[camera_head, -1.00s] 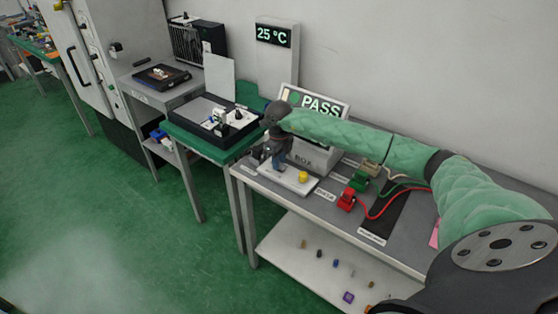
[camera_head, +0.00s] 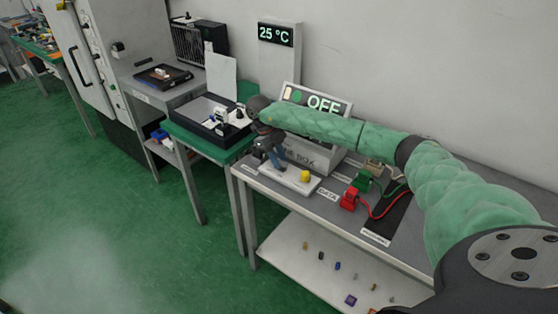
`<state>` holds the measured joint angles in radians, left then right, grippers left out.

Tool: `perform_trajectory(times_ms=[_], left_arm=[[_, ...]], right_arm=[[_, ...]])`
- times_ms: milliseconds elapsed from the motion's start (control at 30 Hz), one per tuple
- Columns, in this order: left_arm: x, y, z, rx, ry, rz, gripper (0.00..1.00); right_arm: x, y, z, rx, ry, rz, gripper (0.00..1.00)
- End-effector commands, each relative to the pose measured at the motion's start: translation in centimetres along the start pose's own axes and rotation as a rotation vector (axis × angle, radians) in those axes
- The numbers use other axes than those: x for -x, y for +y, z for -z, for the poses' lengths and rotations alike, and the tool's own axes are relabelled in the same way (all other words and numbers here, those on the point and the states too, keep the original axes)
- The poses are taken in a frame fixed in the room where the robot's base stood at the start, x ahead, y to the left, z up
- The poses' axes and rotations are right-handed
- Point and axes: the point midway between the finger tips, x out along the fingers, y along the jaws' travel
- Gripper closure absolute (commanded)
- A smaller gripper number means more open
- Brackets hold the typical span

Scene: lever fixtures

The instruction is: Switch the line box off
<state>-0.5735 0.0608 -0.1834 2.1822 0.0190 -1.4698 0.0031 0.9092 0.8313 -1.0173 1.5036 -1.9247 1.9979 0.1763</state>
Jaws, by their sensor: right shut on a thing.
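The line box (camera_head: 320,157) is a grey box on the right-hand table, partly hidden behind my right arm. Its tilted display (camera_head: 322,103) reads OFF. My right gripper (camera_head: 268,150) is over the left end of this base, pointing down and shut on the lever there. The lever itself is mostly hidden by the gripper. My left gripper is not in view.
Red (camera_head: 349,198) and green (camera_head: 362,181) clips with cables lie right of the base. A black tray (camera_head: 207,118) stands on the green table to the left. A lower shelf (camera_head: 310,262) holds several small parts. The floor at left is clear.

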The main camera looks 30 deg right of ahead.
Motion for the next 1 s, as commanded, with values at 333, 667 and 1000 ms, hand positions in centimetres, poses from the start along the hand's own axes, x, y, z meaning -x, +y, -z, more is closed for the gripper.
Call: perform_trajectory(times_ms=[333, 667, 1000], left_arm=[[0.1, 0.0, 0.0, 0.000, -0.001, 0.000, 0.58], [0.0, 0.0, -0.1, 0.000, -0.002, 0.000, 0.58], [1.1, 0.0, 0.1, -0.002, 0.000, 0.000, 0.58]], right_arm=[[0.1, -0.1, 0.0, -0.001, 0.001, 0.001, 0.65], [0.1, -0.1, 0.0, -0.001, 0.001, 0.000, 0.53], [2.3, -0.1, -0.1, -0.001, -0.001, 0.002, 0.53]])
